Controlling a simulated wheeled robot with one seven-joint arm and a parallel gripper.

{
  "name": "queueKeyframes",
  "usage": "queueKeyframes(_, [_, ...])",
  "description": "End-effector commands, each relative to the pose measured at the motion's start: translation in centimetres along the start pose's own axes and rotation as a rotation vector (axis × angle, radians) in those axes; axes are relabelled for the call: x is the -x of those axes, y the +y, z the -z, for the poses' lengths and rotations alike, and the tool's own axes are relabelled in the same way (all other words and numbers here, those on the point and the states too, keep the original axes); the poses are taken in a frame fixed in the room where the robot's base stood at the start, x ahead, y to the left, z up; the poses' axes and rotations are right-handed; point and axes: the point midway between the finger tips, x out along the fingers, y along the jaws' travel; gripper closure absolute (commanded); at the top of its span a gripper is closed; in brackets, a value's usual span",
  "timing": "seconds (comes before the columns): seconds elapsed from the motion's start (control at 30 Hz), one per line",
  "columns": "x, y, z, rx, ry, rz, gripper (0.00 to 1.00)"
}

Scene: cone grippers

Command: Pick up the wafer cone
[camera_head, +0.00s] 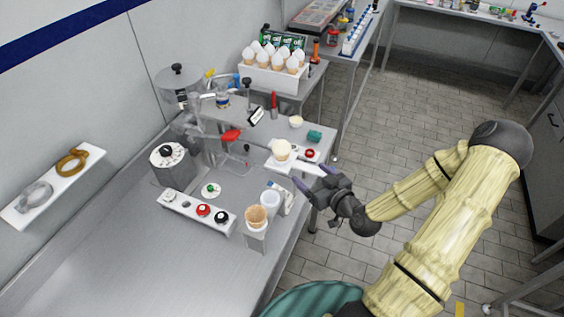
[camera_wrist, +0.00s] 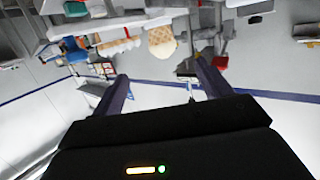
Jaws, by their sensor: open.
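A tan wafer cone (camera_head: 256,218) stands upright in a white holder near the table's front edge.
A clear cup (camera_head: 270,199) stands behind the tan cone. A panel with coloured knobs (camera_head: 198,210) lies to its left. The front left of the table is bare.

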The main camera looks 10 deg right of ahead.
Motion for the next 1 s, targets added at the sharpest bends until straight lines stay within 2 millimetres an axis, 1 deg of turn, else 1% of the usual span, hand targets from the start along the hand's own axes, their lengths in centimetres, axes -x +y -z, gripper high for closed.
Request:
queueKeyframes(0.03, [-0.2, 0.0, -0.5, 0.002, 0.001, 0.001, 0.23])
queueKeyframes(0.67, [-1.5, -0.5, -0.5, 0.002, -0.003, 0.004, 0.23])
queueKeyframes(0.73, [-2.5, -0.6, 0.1, -0.001, -0.003, 0.007, 0.23])
queueKeyframes(1.0, [-6.7, -0.5, 0.1, -0.002, -0.004, 0.005, 0.23])
